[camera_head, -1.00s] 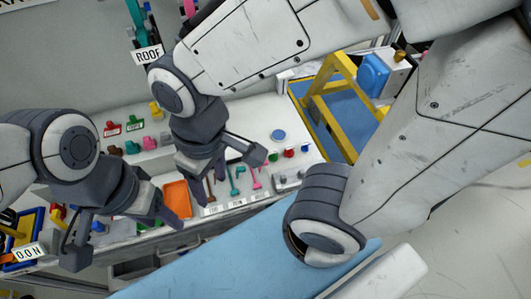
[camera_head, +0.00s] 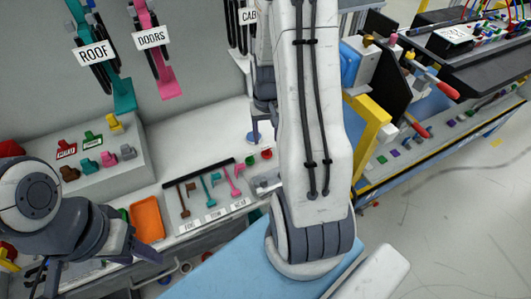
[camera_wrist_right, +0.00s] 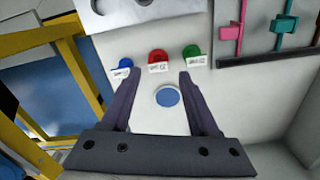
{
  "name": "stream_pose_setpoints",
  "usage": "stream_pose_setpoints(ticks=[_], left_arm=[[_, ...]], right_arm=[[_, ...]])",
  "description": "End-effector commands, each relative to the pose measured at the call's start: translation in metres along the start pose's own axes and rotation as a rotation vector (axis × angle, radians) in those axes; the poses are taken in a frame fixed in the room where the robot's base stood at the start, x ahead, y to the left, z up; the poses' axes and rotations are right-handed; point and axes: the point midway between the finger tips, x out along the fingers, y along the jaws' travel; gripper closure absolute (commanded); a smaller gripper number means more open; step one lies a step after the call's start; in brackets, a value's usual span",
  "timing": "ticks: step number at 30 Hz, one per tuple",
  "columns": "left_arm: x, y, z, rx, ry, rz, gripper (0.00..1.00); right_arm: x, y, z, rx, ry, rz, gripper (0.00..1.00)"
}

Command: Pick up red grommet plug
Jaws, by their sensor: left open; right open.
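The red grommet plug (camera_wrist_right: 158,57) sits on the light worktop with a small white label in front of it. It also shows in the head view (camera_head: 266,154). A green plug (camera_wrist_right: 193,55) stands on its right and a blue plug (camera_wrist_right: 124,64) on its left in the right wrist view. My right gripper (camera_wrist_right: 157,75) is open and empty above the worktop, its fingers pointing towards the red plug. My left gripper (camera_head: 98,265) is open at the lower left, far from the plugs.
A round blue disc (camera_wrist_right: 167,96) lies between my right fingers in the picture. A rack of coloured tools (camera_head: 208,190) and an orange tray (camera_head: 147,219) lie further left. A yellow frame (camera_head: 370,140) stands to the right.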

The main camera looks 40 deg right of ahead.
Motion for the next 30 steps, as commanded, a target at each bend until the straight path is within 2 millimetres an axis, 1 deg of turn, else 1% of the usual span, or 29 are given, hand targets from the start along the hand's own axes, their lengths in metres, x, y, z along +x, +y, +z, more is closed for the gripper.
stream_pose_setpoints(ticks=[1,3,8,14,15,18,21,27,29,30], left_arm=[[0.0,0.0,0.0,0.0,0.0,0.0,0.47],[0.0,0.0,0.0,0.0,0.0,0.0,0.47],[-0.002,0.0,0.0,0.0,0.0,0.0,0.47],[-0.008,0.001,0.0,0.0,0.0,0.0,0.47],[-0.008,0.001,0.0,0.0,0.0,0.0,0.47],[-0.008,0.001,0.0,0.0,0.0,0.0,0.47],[-0.008,0.001,0.0,0.0,0.0,0.0,0.47],[-0.008,0.001,0.0,0.0,0.0,0.0,0.47],[-0.008,0.001,0.0,0.0,0.0,0.0,0.47],[-0.008,0.001,0.0,0.0,0.0,0.0,0.47]], right_arm=[[0.008,0.0,0.001,-0.001,-0.004,0.0,0.39],[0.015,-0.001,0.001,-0.001,-0.003,0.0,0.39],[0.024,0.0,-0.001,-0.001,-0.002,0.0,0.39],[0.05,0.002,-0.006,-0.001,-0.005,0.0,0.39],[0.057,0.002,-0.006,-0.002,-0.005,0.0,0.39],[0.067,0.002,-0.006,-0.002,-0.003,0.0,0.39],[0.072,0.002,-0.007,-0.002,0.0,0.0,0.39],[0.072,0.002,-0.007,-0.002,0.001,0.0,0.39],[0.072,0.002,-0.007,-0.002,0.001,0.0,0.62],[0.072,0.002,-0.007,-0.002,0.001,0.0,0.77]])
